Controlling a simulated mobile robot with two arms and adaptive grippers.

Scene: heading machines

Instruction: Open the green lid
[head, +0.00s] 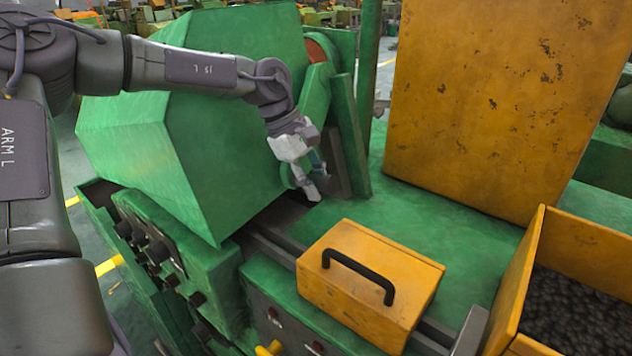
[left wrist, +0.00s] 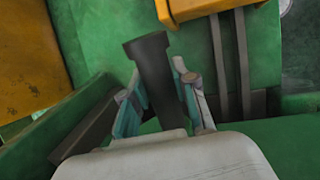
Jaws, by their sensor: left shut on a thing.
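The green lid (head: 215,120) is a large faceted cover at the left-middle of the head view. It appears lowered over the machine. My left arm reaches across its top, and my left gripper (head: 308,180) is down at its right side. In the left wrist view, the gripper's teal fingers (left wrist: 160,95) are shut around a dark grey round bar (left wrist: 155,65), whose end sticks out beyond them. In the head view the gripper mostly hides this bar. Where the bar joins the lid is hidden. My right gripper is in neither view.
A yellow box (head: 345,292) with a black handle sits in front of the gripper. A tall yellow panel (head: 490,90) stands at the back right. A yellow bin (head: 514,285) of dark small parts is at the lower right. The green deck (head: 430,215) between them is clear.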

